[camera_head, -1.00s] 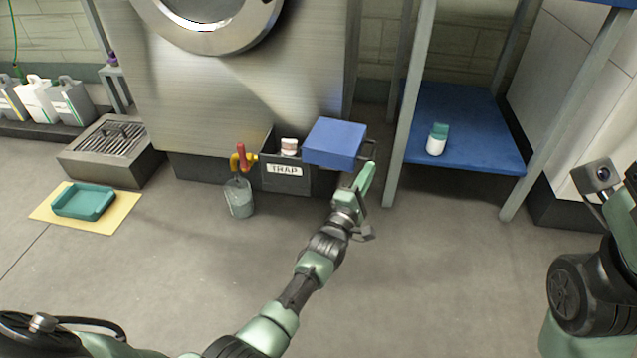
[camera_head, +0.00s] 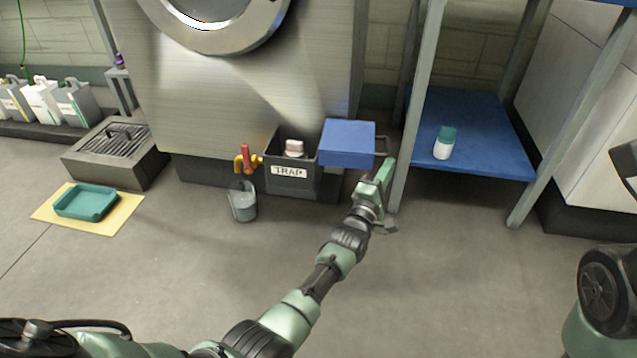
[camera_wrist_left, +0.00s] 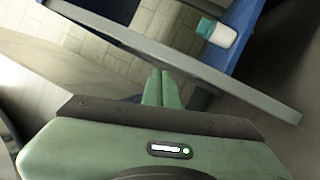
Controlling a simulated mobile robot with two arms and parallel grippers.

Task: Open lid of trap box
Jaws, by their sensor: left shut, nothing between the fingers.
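The trap box (camera_head: 292,183) is a dark grey box with a TRAP label, low against the steel machine. Its blue lid (camera_head: 347,143) stands off to the right side of the box, and the box's top is open. A pale pinkish item (camera_head: 294,148) shows inside. My left gripper (camera_head: 385,168) is just right of and below the lid, near a thin handle on the lid's right edge. I cannot tell whether it touches the lid. Its green fingers are together and empty in the left wrist view (camera_wrist_left: 161,88). My right gripper is not seen; only part of that arm shows at the right edge.
A red-handled yellow valve (camera_head: 246,160) and a grey bucket (camera_head: 242,203) are left of the box. A shelf post (camera_head: 412,120) stands close right of my left gripper. A white bottle with teal cap (camera_head: 444,145) sits on the blue shelf (camera_head: 480,165). The front floor is clear.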

